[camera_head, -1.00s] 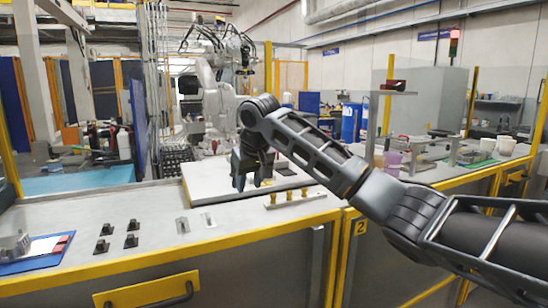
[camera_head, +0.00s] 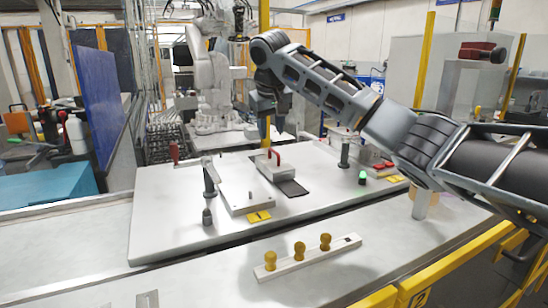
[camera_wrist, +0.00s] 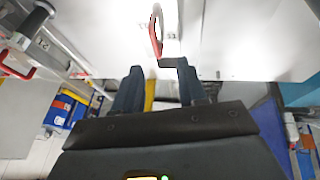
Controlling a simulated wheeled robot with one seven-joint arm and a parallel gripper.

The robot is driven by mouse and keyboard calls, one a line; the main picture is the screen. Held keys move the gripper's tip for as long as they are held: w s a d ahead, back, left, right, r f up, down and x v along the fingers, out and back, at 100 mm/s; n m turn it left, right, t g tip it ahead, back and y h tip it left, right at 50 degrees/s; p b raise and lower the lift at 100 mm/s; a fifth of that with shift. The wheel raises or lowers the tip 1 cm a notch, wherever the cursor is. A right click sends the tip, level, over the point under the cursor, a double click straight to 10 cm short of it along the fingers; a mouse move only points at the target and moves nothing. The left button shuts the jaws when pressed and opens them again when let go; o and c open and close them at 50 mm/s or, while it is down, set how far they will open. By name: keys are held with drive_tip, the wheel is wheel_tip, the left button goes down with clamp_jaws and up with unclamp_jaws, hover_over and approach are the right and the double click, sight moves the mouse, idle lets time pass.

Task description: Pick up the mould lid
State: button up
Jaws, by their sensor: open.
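The mould lid (camera_head: 279,171) looks like a grey block with a red arched handle on top. It sits on the white board (camera_head: 330,200), partly over a dark pad (camera_head: 293,188). My gripper (camera_head: 268,140) points down above the lid, open and empty, its fingers close above the red handle. In the wrist view, the open fingers (camera_wrist: 159,76) point towards a red handle (camera_wrist: 155,36), seen just beyond the fingertips. The handle is not between the fingers there. The lid's underside is hidden.
A flat plate with a pin (camera_head: 245,196) and an upright clamp-like post (camera_head: 210,178) stand left of the lid. Another post (camera_head: 344,152) and a green button (camera_head: 362,177) are to its right. A rail with yellow knobs (camera_head: 305,259) lies in front.

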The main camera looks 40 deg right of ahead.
sight(274, 151)
drive_tip(key=shift+s+d+p+x, duration=0.15)
drive_tip(key=shift+p+x, duration=0.25)
drive_tip(key=shift+x, duration=1.55)
drive_tip(key=shift+s+d+p+x, duration=0.15)
drive_tip(key=shift+p+x, duration=0.25)
drive_tip(key=shift+x, duration=1.55)
clamp_jaws()
